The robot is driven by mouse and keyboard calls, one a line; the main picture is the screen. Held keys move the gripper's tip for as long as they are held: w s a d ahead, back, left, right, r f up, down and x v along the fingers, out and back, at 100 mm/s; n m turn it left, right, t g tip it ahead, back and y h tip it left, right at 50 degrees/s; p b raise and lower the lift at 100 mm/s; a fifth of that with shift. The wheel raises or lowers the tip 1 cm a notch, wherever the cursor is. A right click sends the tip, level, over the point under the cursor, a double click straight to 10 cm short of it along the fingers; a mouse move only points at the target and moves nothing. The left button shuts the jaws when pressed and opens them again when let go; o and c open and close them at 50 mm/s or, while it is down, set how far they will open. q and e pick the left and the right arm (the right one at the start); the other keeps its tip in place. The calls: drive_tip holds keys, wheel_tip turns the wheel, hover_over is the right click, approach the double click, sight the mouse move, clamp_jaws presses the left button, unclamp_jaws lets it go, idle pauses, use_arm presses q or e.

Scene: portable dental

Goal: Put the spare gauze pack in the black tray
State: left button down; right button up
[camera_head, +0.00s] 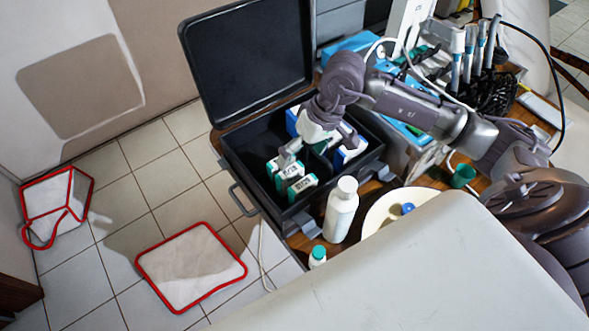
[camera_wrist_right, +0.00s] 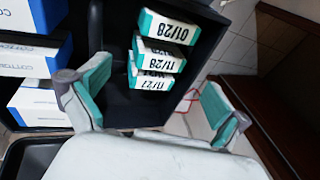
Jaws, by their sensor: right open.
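Several gauze-like packs with white, date-printed faces and green sides stand in a row in a black open case (camera_head: 239,171). In the head view the nearest pack (camera_head: 302,187) shows at the case's front. The right wrist view shows packs marked 01/28 (camera_wrist_right: 168,28), 11/28 (camera_wrist_right: 158,57) and 11/27 (camera_wrist_right: 150,80). I cannot tell which pack is the spare. My right gripper (camera_head: 318,150) is open over the case, its teal-padded fingers (camera_wrist_right: 155,103) apart and empty. A dark tray-like rim (camera_wrist_right: 14,160) shows at lower left in the wrist view. My left gripper is out of view.
Blue-and-white cotton boxes (camera_wrist_right: 27,57) stand in the case beside the packs. The raised lid (camera_head: 245,55) is behind. A white bottle (camera_head: 341,212), a small teal-capped bottle (camera_head: 317,257) and a cream bowl (camera_head: 378,217) stand at the front. Dental handpieces (camera_head: 470,45) stand at back right.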

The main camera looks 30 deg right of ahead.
drive_tip(key=v, duration=0.6)
drive_tip(key=shift+b, duration=0.45)
